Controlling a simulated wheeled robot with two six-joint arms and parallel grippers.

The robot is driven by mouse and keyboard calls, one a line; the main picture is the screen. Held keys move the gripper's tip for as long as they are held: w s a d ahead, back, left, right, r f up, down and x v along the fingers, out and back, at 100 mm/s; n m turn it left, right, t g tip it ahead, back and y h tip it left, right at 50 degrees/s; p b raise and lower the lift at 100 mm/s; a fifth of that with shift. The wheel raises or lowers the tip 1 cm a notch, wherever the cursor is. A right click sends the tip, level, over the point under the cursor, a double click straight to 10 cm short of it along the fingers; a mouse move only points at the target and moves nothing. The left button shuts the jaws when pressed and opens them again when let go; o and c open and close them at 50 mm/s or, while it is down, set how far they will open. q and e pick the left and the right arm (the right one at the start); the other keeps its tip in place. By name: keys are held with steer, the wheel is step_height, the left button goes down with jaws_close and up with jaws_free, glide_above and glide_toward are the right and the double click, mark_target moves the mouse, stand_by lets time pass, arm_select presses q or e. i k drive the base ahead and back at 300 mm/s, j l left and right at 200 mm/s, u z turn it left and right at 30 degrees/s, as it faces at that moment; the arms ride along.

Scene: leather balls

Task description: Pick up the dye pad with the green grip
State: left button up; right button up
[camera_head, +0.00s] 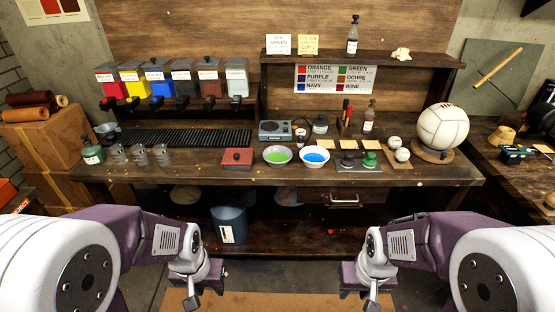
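The dye pad with the green grip (370,159) stands on a small grey tray (358,169) on the workbench, right of the bowls. A pad with a dark grip (347,163) stands beside it on the left. My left gripper (192,301) is at the bottom edge of the view, left of centre. My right gripper (371,305) is at the bottom edge, right of centre. Both are well in front of the bench and apart from the pads. The picture does not show whether their fingers are open or shut.
A bowl of green dye (277,155) and a bowl of blue dye (315,157) stand left of the tray. Two small balls (402,154) and a large white ball (443,127) are to its right. A bottle (368,119) stands behind. The bench's front edge lies before my arms.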

mark_target(369, 162)
steer(key=i+l+u, duration=0.4)
steer(key=l, duration=0.3)
steer(key=i+l+u, duration=0.2)
steer(key=l+u, duration=0.25)
steer(key=l, duration=0.35)
steer(key=i+l+u, duration=0.1)
steer(key=l+u, duration=0.3)
steer(key=l, duration=0.45)
steer(key=l+u, duration=0.4)
steer(key=l, duration=0.5)
